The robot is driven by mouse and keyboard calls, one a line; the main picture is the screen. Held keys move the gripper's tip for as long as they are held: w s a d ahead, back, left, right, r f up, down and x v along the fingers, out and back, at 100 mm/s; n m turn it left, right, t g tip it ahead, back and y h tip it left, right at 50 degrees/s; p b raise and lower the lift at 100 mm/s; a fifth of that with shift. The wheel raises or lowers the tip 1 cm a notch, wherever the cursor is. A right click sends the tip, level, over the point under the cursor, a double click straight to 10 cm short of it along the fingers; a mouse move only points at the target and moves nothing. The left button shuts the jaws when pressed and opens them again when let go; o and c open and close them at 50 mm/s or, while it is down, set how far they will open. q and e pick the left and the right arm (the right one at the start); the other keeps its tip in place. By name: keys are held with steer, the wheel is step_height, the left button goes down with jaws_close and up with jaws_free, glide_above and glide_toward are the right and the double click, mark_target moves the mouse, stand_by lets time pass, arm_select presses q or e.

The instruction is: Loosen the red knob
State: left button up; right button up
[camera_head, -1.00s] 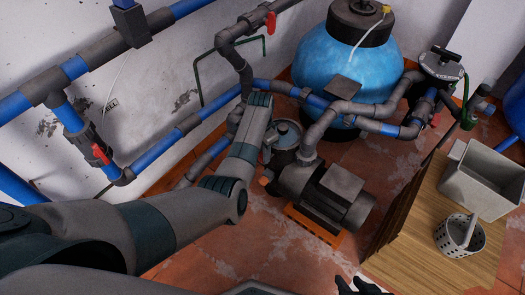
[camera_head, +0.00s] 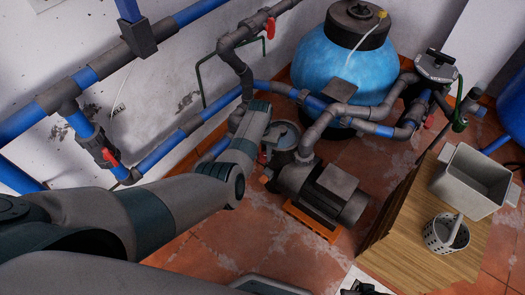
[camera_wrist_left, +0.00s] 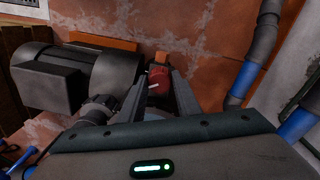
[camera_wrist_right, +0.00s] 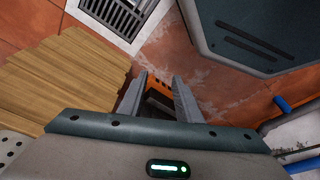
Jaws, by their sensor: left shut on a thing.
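The red knob (camera_wrist_left: 158,75) shows between the fingertips of my left gripper (camera_wrist_left: 166,80) in the left wrist view, beside the dark pump. My left gripper is shut on it, and the fingers partly cover it. In the head view, my left arm reaches down between the wall pipes and the pump (camera_head: 325,190). A small bit of the red knob (camera_head: 262,157) shows there beside the gripper. My right gripper (camera_wrist_right: 160,80) is open and empty, above the floor near the wooden table.
A wooden table (camera_head: 410,240) at the right bears a grey bin (camera_head: 470,180) and a perforated basket (camera_head: 445,235). A blue tank (camera_head: 345,65) stands behind the pump. Blue and grey pipes with red-handled valves (camera_head: 110,157) run along the left wall. Tiled floor lies open in front of the pump.

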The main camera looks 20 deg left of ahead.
arm_select(q)
steer(key=n+p, duration=0.2)
steer(key=n, duration=0.3)
steer(key=shift+r+n, duration=0.1)
steer(key=shift+n, duration=0.2)
steer(key=n, duration=0.3)
steer(key=shift+d+p, duration=0.1)
steer(key=shift+p, duration=0.25)
steer(key=shift+n, duration=1.5)
arm_select(e)
step_height(320, 180, down, 9)
steer(key=s, duration=0.1)
steer(key=shift+s+d, duration=0.15)
steer(key=shift+d, duration=0.15)
arm_select(q)
steer(key=o, duration=1.1)
steer(key=shift+c, duration=0.2)
arm_select(e)
steer(key=shift+f, duration=0.1)
